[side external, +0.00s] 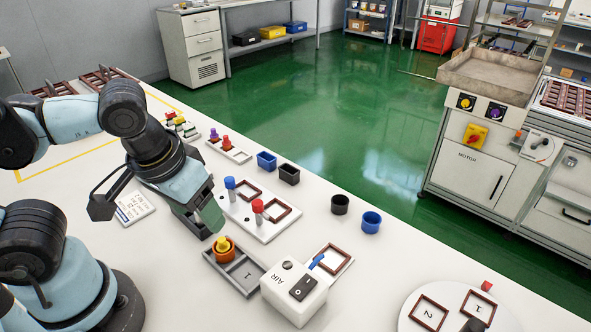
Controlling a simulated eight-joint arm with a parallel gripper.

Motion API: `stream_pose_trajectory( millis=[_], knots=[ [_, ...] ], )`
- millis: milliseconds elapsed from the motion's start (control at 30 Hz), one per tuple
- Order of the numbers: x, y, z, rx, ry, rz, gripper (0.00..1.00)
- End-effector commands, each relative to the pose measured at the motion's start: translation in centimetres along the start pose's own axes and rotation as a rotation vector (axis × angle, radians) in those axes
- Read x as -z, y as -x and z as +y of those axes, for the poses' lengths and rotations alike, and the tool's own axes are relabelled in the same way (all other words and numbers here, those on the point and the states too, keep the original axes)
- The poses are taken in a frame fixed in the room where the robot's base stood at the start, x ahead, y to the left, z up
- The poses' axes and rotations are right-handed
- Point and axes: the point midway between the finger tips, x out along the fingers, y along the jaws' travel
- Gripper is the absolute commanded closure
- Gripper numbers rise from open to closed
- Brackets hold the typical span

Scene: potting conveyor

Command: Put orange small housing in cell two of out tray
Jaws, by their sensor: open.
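An orange round housing (223,254) with a yellow knob-like part (223,243) in it sits upright at the far left end of a grey tray (241,286). A bare cell of that tray bears the number 1. The number under the orange housing is hidden. No label reading "out" is legible. My gripper (208,222) is open, pointing down just above and to the left of the orange housing. It appears apart from the housing, and nothing shows between its fingers.
A white box marked AIR (293,290) stands right beside the grey tray. A white plate (245,222) with red and blue pegs lies behind. Blue and black cups (371,222) stand near the table's far edge. A round white plate (410,298) with numbered frames is at lower right.

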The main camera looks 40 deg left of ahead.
Motion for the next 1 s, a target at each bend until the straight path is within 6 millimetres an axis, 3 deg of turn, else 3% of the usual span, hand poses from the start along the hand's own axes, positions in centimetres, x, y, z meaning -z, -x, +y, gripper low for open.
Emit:
stream_pose_trajectory(
  millis=[167,400,500,1000],
  knots=[
    [1.8,-0.4,-0.2,-0.039,-0.027,0.048,0.34],
    [7.7,-1.8,-2.2,-0.099,-0.136,0.259,0.34],
    [9.2,-1.9,-3.1,-0.093,-0.169,0.321,0.34],
    [9.7,-1.9,-3.4,-0.090,-0.189,0.349,0.34]
  ],
)
